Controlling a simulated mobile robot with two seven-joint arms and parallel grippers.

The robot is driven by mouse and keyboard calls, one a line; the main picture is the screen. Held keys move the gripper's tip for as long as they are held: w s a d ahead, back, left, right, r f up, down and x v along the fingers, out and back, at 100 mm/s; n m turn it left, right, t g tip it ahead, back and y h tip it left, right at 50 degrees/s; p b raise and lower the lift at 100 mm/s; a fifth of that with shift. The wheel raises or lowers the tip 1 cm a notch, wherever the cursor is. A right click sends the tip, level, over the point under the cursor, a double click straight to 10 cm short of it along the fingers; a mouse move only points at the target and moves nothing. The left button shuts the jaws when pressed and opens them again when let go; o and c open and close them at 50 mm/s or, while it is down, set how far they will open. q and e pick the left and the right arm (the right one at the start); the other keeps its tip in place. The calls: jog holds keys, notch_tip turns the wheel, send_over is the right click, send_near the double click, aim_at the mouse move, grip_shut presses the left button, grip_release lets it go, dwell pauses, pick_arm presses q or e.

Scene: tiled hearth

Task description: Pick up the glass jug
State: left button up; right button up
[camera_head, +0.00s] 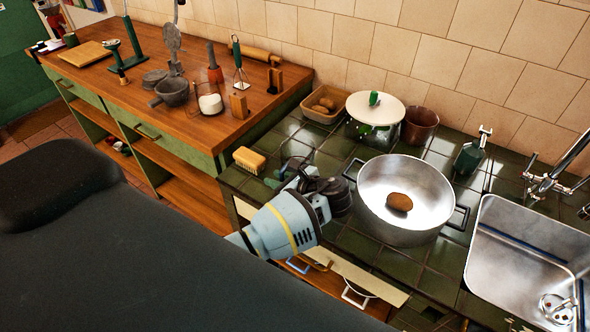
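A clear, dark-outlined shape that looks like the glass jug (292,164) stands on the green tiled counter, just behind my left gripper. It is hard to make out, and the gripper hides part of it. My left gripper (318,182) is over the front of the counter, between the scrubbing brush and the big pot. Its dark fingers are close to the glass; I cannot tell whether they touch it, or whether they are open or shut. My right gripper is not in view.
A large metal pot (368,215) holding a brown potato-like item (399,202) stands right of the gripper. A brush (249,158) lies to the left. A lidded pot (374,107), brown pot (421,125) and bread basket (319,112) stand behind. A sink (508,262) is at right.

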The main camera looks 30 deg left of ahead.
pick_arm(q)
jog(key=shift+c, duration=0.4)
grip_shut()
jog(key=shift+a, duration=0.1)
dwell(0.9)
